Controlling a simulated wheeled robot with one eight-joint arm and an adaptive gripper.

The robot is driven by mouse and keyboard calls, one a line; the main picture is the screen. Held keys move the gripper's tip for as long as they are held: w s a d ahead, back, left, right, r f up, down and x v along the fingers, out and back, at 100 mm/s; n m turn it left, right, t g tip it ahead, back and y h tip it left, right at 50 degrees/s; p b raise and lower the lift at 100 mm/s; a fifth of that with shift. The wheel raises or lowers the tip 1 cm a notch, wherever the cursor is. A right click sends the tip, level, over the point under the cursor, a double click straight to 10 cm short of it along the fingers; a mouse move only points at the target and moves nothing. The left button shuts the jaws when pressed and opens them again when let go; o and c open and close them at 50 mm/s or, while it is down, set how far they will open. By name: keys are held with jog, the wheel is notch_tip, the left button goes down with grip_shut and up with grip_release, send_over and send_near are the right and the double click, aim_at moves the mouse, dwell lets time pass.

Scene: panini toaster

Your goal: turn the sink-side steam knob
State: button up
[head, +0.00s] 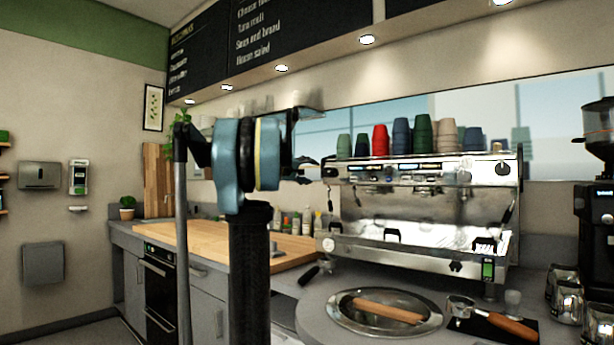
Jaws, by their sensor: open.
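The silver espresso machine (425,205) stands on the counter at centre right. A round dark knob (502,168) shows at the right end of its upper front panel. My gripper (308,163) is small and dark in the picture, at the upper left end of the machine, partly hidden behind my blue-ringed arm. It looks open, and I see nothing held in it. Any knob at the machine's left end is not clearly visible there. Whether the gripper touches the machine I cannot tell. A round metal basin (342,319) is set in the counter in front of the machine.
Coloured cups (380,140) stand on top of the machine. A wooden-handled portafilter (505,326) lies at the front right. Steel pitchers (597,325) and a grinder (592,215) stand farther right. Bottles (307,222) stand behind the wooden worktop (205,240) left of the machine.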

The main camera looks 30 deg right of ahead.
jog(key=m, duration=1.1)
send_near(326, 173)
jog(key=shift+t, duration=0.4)
jog(key=x, duration=0.9)
jog(key=shift+s+d, duration=0.15)
jog(key=shift+s, duration=0.2)
jog(key=c, duration=1.1)
